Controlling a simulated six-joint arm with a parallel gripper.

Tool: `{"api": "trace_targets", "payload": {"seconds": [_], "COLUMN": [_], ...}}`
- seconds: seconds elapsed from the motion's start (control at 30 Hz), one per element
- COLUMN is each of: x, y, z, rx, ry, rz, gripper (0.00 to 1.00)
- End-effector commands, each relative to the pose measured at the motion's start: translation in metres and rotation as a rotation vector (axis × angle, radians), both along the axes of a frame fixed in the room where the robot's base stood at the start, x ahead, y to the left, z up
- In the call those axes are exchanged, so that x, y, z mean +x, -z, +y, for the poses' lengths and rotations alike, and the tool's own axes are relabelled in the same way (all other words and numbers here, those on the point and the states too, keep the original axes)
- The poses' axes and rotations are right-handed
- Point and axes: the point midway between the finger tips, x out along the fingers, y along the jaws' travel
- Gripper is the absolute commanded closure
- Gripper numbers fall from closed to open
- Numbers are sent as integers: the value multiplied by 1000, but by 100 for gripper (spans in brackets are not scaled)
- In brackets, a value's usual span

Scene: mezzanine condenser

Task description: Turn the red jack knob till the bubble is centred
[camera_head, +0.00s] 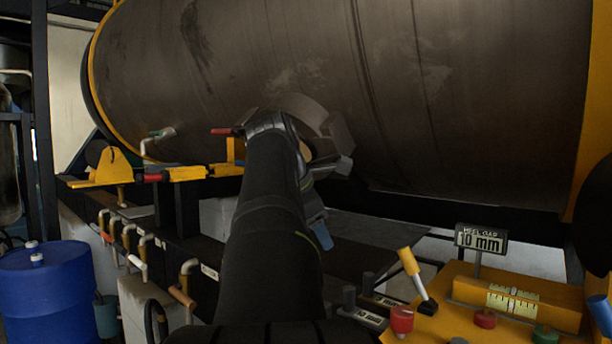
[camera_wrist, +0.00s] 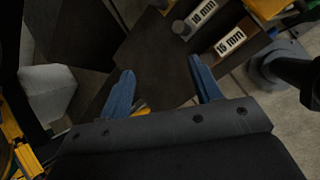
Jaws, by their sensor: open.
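A yellow box (camera_head: 460,290) stands at the lower right in the head view. On it are a pale graduated vial (camera_head: 513,301), a low red knob (camera_head: 485,319) and a green knob (camera_head: 545,335). A taller red cylinder (camera_head: 402,319) stands at the box's left end. I cannot tell which red piece is the jack knob. The bubble is too small to place. My gripper (camera_head: 332,202) is up and left of the box, below the big drum. In the wrist view my gripper (camera_wrist: 162,68) has two blue fingers spread apart with nothing between them.
A sign (camera_head: 480,240) reads 10 mm behind the box. A yellow-handled lever (camera_head: 415,280) rises at the box's left. Labelled 10 mm (camera_wrist: 203,13) and 15 mm (camera_wrist: 230,42) plates lie beyond my fingers. The large drum (camera_head: 330,70) fills the back. A blue barrel (camera_head: 45,295) stands lower left.

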Motion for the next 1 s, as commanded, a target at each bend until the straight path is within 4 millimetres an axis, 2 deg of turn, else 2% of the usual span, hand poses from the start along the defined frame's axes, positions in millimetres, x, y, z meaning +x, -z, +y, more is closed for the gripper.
{"api": "trace_targets", "payload": {"seconds": [0.23, 0.5, 0.7, 1.0], "x": [12, 17, 18, 18], "y": [-49, -86, -97, -97], "z": [4, 8, 10, 10], "rx": [81, 118, 125, 125], "ry": [-127, -209, -231, -232], "rz": [-171, -296, -330, -332], "gripper": [42, 42, 42, 42]}}
